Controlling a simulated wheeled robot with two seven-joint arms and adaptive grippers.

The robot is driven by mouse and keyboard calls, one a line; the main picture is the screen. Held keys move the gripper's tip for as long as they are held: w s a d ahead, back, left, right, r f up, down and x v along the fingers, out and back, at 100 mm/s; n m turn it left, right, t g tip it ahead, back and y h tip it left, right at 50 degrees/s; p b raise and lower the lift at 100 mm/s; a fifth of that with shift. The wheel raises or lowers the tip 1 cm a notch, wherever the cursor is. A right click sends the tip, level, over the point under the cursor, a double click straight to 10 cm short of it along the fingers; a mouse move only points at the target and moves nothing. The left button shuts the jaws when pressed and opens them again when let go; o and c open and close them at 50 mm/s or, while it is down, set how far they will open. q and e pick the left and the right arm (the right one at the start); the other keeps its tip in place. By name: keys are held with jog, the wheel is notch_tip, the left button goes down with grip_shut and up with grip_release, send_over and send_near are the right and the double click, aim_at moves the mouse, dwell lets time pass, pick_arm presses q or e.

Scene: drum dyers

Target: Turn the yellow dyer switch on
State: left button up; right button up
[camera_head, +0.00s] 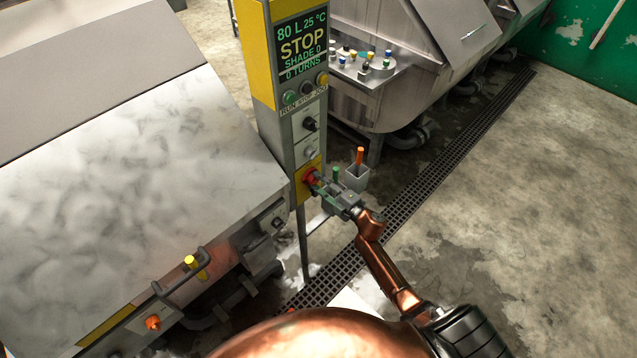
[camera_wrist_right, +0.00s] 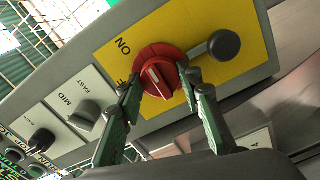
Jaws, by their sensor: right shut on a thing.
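The dyer switch is a red round knob (camera_wrist_right: 160,68) with a white mark, on a yellow plate (camera_wrist_right: 242,72) in the right wrist view. ON is readable on the plate; a second label is mostly hidden by a finger. The switch also shows in the head view, low on the yellow-and-grey control column (camera_head: 283,130). My right gripper (camera_wrist_right: 161,82) has its green fingers on either side of the red knob, shut on it. In the head view my right gripper (camera_head: 316,184) reaches the switch from the lower right. My left gripper is out of view.
The column's display (camera_head: 302,44) reads STOP, 80 L, 25 °C, 0 TURNS. A black round-ended handle (camera_wrist_right: 224,45) sits beside the red knob. Open floor lies right.

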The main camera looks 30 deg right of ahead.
jog(key=o, duration=1.2)
jog(key=shift+c, duration=0.2)
jog(key=shift+s+d, duration=0.1)
jog(key=v, duration=1.1)
jog(key=shift+s+d, duration=0.15)
jog(key=shift+s, duration=0.2)
